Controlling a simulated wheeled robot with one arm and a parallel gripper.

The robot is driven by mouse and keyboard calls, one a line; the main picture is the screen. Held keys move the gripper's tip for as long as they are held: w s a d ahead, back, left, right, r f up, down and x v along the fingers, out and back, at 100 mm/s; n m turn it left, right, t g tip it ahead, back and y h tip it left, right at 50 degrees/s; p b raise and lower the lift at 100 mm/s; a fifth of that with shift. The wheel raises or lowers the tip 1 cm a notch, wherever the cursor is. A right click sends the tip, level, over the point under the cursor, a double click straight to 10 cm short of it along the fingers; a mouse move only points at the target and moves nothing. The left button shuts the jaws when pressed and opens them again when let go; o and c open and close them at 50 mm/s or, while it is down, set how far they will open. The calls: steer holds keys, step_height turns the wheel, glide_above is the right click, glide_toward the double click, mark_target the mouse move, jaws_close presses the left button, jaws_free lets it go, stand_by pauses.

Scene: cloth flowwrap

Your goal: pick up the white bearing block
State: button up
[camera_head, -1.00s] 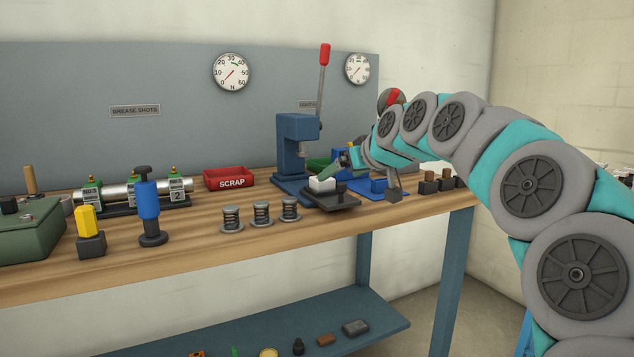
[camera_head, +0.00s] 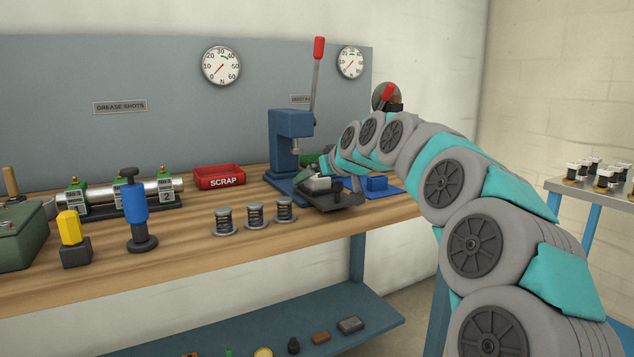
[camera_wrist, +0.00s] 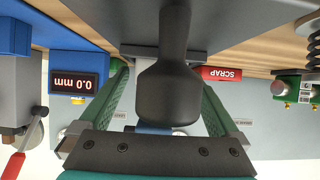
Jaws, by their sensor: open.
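The white bearing block (camera_head: 318,184) sits on a dark fixture plate (camera_head: 336,201) near the bench's right end, in front of the blue press. My gripper (camera_head: 321,174) is at the block, partly merged with it in the head view; I cannot tell whether it touches. In the wrist view my gripper (camera_wrist: 163,80) shows two green fingers spread apart. A black rounded knob (camera_wrist: 167,92) fills the middle between them and hides much of what lies behind. A pale surface beside the knob may be the block; I cannot tell.
The blue press (camera_head: 291,140) with its red-tipped lever stands close behind.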

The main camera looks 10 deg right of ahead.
jaws_close()
stand_by(0.8)
